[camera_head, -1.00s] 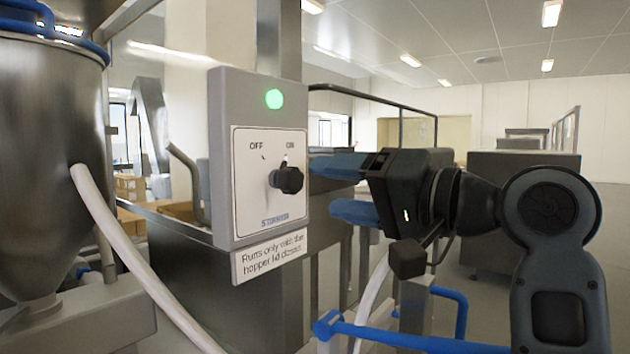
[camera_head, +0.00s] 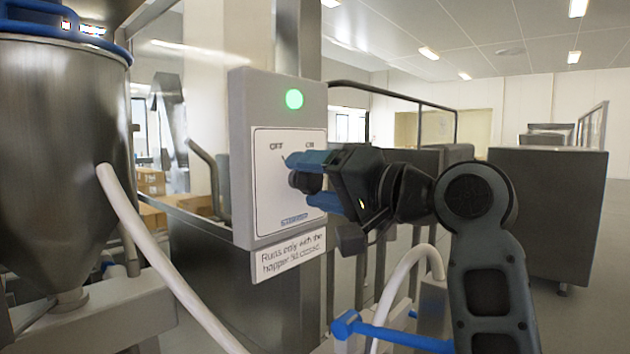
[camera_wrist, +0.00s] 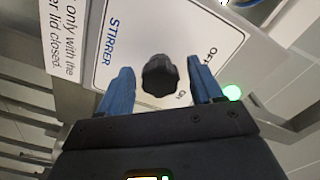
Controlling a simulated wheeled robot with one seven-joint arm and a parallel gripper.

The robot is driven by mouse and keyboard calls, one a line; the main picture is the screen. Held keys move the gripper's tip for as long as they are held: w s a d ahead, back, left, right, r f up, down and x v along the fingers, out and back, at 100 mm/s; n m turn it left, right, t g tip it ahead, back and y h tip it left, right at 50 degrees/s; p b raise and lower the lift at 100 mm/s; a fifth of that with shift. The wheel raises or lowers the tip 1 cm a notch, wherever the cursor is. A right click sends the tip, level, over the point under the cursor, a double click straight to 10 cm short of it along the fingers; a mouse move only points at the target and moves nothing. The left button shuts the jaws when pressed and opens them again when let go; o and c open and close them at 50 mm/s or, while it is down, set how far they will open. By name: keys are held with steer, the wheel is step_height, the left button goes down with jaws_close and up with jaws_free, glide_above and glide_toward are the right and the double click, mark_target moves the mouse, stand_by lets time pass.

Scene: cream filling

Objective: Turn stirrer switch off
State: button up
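The stirrer switch is a black rotary knob (camera_head: 305,180) on a grey box (camera_head: 240,160) with a white label plate marked OFF and ON. A green light (camera_head: 294,99) is lit above it. My gripper (camera_head: 316,181) is at the panel with its blue fingers around the knob in the head view, partly hiding it. In the wrist view the knob (camera_wrist: 160,75) sits between the two open fingers, with a gap on each side. The knob's pointer is hard to make out now; the light is green.
A sign (camera_head: 288,256) below the box says it runs only with the hopper lid closed. A steel hopper (camera_head: 60,150) with a blue rim stands left, with a white hose (camera_head: 160,265) running down in front. A blue bar (camera_head: 400,337) lies below my arm.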

steer(key=c, duration=1)
steer(key=shift+c, duration=0.2)
steer(key=shift+n, duration=0.3)
steer(key=shift+f+n+b, duration=0.1)
steer(key=shift+n+b, duration=0.35)
steer(key=shift+n, duration=0.45)
steer(key=n+b, duration=0.2)
steer(key=n, duration=0.2)
steer(key=shift+n, duration=0.3)
steer(key=n+b, duration=0.2)
steer(key=n, duration=0.2)
steer(key=shift+n+b, duration=0.7)
steer(key=shift+n, duration=0.7)
